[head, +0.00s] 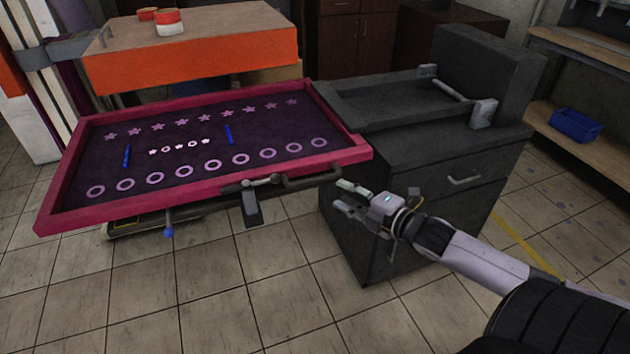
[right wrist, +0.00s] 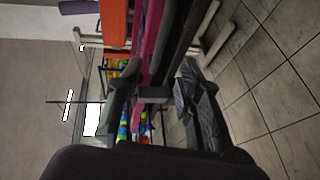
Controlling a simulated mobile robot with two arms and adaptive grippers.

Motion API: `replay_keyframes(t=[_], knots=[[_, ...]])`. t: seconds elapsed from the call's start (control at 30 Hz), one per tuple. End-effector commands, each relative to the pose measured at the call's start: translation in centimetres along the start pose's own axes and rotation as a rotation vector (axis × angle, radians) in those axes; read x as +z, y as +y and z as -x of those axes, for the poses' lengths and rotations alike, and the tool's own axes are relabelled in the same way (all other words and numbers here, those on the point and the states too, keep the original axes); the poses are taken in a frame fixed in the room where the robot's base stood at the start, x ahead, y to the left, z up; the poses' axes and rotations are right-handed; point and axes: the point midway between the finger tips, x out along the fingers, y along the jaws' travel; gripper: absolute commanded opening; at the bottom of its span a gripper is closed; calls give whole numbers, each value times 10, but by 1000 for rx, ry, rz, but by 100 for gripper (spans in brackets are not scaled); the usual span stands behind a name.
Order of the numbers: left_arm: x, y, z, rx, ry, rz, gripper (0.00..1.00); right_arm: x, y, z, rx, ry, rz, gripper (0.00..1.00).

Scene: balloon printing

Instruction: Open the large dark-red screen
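The large screen has a dark-red, pinkish frame (head: 205,191) around a dark purple sheet with rows of stars and rings. It lies nearly flat on the left in the head view. A dark bar handle (head: 312,180) sits on its front edge near the right corner. My right gripper (head: 343,195) is just right of and slightly below that handle, with its fingers apart and nothing seen held. In the right wrist view, the frame (right wrist: 151,45) runs ahead between the spread fingers (right wrist: 156,98). I cannot tell whether a finger touches the handle. My left gripper is not in view.
A grey cabinet (head: 400,190) with a drawer stands behind my right gripper. An orange-fronted table (head: 195,62) with red-and-white tins (head: 168,20) stands behind the screen. A shelf with a blue bin (head: 576,122) is at the far right. The tiled floor in front is clear.

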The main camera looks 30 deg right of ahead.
Motion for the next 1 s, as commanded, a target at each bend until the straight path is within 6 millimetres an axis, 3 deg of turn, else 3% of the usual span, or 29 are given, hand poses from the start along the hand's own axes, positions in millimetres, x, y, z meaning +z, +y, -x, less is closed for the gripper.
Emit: replay_keyframes(t=[0.7, 1.0], knots=[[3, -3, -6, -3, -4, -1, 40, 0, 0, -93, 2, -1, -1, 33], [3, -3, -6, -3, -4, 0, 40, 0, 0, -110, -1, -1, -1, 33]])
